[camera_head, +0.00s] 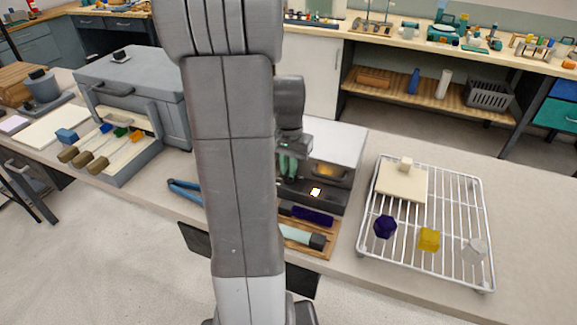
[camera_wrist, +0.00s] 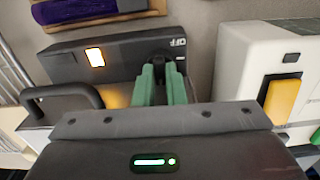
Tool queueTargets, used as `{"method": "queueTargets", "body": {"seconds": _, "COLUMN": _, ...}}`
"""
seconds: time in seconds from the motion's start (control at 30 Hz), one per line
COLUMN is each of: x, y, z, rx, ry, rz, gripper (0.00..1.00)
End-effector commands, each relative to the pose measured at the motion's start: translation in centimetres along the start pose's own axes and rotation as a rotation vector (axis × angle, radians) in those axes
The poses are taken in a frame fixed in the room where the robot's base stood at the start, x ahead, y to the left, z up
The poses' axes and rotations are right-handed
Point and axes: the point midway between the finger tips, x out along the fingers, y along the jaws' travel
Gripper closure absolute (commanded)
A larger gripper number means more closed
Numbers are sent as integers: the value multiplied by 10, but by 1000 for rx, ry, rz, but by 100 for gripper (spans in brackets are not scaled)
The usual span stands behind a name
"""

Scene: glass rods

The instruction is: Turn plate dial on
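The plate device (camera_head: 315,185) is a dark grey box with a pale top, right of my arm in the head view. Its front panel (camera_wrist: 125,58) in the wrist view has a lit square (camera_wrist: 95,57) and an OFF mark beside the dial. The dark plate dial (camera_wrist: 160,58) shows between my green fingertips and is mostly hidden by them, so its setting cannot be read. My gripper (camera_wrist: 162,72) has its fingers close together, one on each side of the dial, and seems shut on it. In the head view my gripper (camera_head: 288,165) is at the device's front left.
A wire rack (camera_head: 378,215) with a beige block and purple, yellow and clear pieces stands at the right. A wooden tray (camera_head: 325,252) with a purple-ended item lies in front of the device. A white unit with an orange switch (camera_wrist: 282,98) is close beside my gripper.

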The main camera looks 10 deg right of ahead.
Motion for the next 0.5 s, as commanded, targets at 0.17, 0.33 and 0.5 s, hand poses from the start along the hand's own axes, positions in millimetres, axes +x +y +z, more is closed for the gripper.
{"method": "queueTargets", "body": {"seconds": 0.17, "x": 0, "y": 0, "z": 0, "rx": 4, "ry": 0, "rz": 0, "gripper": 100}}
{"method": "queueTargets", "body": {"seconds": 0.33, "x": -1, "y": 0, "z": 0, "rx": 45, "ry": 0, "rz": 0, "gripper": 100}}
{"method": "queueTargets", "body": {"seconds": 0.5, "x": -1, "y": 0, "z": 0, "rx": 138, "ry": 0, "rz": 0, "gripper": 100}}
